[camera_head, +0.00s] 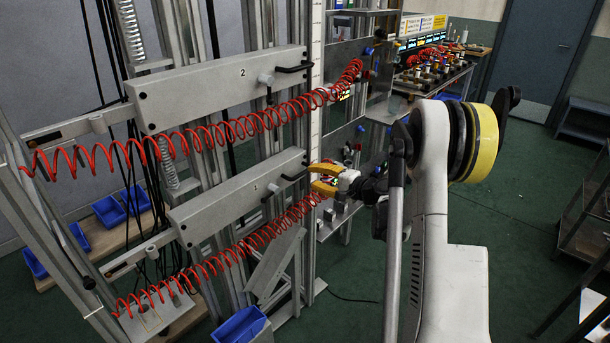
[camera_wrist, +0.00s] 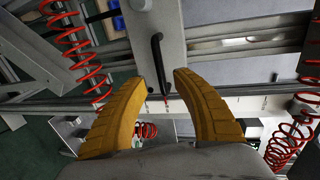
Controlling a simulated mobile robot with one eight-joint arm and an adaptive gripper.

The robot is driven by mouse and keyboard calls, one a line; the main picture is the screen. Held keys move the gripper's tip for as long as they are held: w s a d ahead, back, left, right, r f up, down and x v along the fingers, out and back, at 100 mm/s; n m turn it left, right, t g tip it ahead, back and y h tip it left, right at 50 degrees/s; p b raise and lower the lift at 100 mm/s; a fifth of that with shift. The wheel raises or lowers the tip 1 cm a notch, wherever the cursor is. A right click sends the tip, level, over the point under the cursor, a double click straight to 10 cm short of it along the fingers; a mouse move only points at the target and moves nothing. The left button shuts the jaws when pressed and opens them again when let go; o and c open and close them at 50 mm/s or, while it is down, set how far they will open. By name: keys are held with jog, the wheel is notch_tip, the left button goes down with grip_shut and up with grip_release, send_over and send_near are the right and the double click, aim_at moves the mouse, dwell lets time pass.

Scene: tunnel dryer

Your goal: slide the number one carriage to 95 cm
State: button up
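The number one carriage (camera_head: 235,195) is the lower long grey beam on the frame, its label small and hard to read. Its black bar handle (camera_head: 294,173) is at the right end, just left of my yellow gripper fingers (camera_head: 318,178). In the wrist view the grey carriage end (camera_wrist: 170,22) and black handle (camera_wrist: 157,62) show ahead of my gripper (camera_wrist: 163,85). The fingers are spread apart, with the handle's lower end between or just beyond their tips; I cannot tell if they touch. A pale upright scale (camera_head: 317,75) stands beside the carriages; its numbers are unreadable.
The carriage marked 2 (camera_head: 225,88) is above, with its own black handle (camera_head: 294,68). Red coiled hoses (camera_head: 235,130) stretch across the frame. Blue bins (camera_head: 240,326) sit low. A workbench (camera_head: 455,75) stands behind my arm. Green floor (camera_head: 525,200) is open to the right.

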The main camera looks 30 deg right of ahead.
jog(key=v, duration=0.6)
jog(key=shift+s, duration=0.25)
jog(key=shift+d, duration=0.1)
jog(key=s+a+r+n+g, duration=0.3)
jog(key=a, duration=0.6)
jog(key=s+a+r+n+g, duration=0.2)
jog(key=s+a+r+n, duration=0.15)
jog(key=a, duration=0.55)
jog(key=s+a+n+g+h, duration=0.1)
jog(key=s+a+n+h, duration=0.1)
jog(key=s, duration=0.8)
jog(key=s+a+n+g+h, duration=0.1)
jog(key=s+a+n+h, duration=0.2)
jog(key=s, duration=0.8)
jog(key=a+n, duration=0.2)
jog(key=a, duration=0.1)
jog(key=shift+s+r, duration=0.2)
jog(key=shift+s, duration=0.1)
jog(key=shift+n, duration=0.25)
